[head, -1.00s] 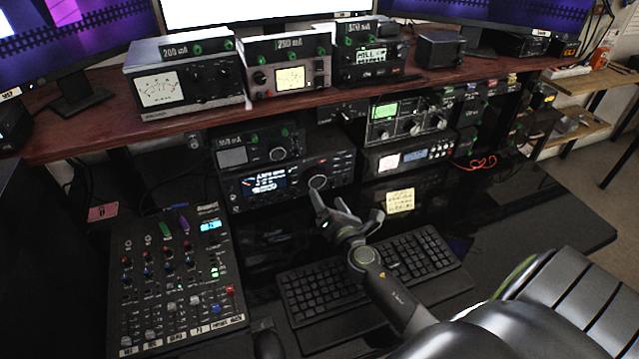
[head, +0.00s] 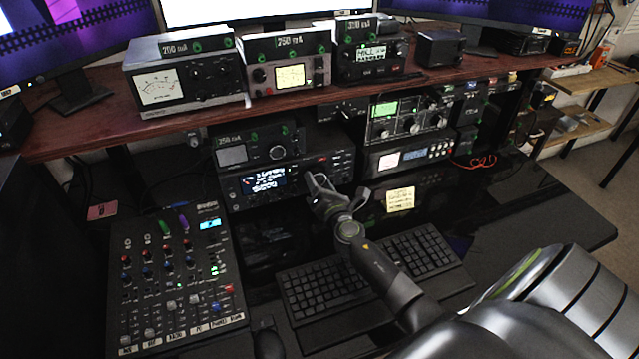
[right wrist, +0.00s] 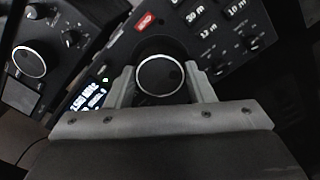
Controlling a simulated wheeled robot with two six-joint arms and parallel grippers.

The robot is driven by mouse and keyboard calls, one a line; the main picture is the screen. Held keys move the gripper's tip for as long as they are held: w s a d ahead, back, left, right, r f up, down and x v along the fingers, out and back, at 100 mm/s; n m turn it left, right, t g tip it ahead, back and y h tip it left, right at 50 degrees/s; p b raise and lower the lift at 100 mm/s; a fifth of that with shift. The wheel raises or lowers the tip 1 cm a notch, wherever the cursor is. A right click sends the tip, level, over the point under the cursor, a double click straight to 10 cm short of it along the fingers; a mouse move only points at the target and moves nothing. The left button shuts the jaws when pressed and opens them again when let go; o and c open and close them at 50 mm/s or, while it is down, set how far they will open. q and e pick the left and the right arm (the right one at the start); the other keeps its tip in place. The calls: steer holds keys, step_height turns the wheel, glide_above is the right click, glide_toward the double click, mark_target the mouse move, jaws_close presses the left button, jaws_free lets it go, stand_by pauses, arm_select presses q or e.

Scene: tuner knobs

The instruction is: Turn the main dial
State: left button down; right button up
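The main dial is the large round knob with a bright rim on the front of the black radio (head: 262,183), which has a lit display. In the right wrist view the main dial (right wrist: 160,75) sits between the two fingers of my right gripper (right wrist: 160,82). The fingers are open on either side of the dial, close to its rim; I cannot make out any contact. In the head view my right gripper (head: 325,185) is at the radio's front and hides most of the dial. My left gripper is not in view.
A smaller unit with its own knob (head: 278,152) stands on top of the radio. A mixer (head: 175,280) lies at left and a keyboard (head: 370,270) below my right arm. The red-brown shelf (head: 330,105) overhangs the radio. A yellow note (head: 400,199) is to the right.

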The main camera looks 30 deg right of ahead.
steer(key=c, duration=0.4)
steer(key=shift+o, duration=0.2)
steer(key=m+b, duration=0.2)
steer(key=m, duration=0.2)
steer(key=shift+f, duration=0.2)
steer(key=m+b, duration=0.2)
steer(key=m, duration=0.3)
steer(key=shift+m, duration=0.4)
steer(key=shift+r+b, duration=0.1)
steer(key=shift+b, duration=0.2)
steer(key=o, duration=1)
steer(key=shift+c, duration=0.2)
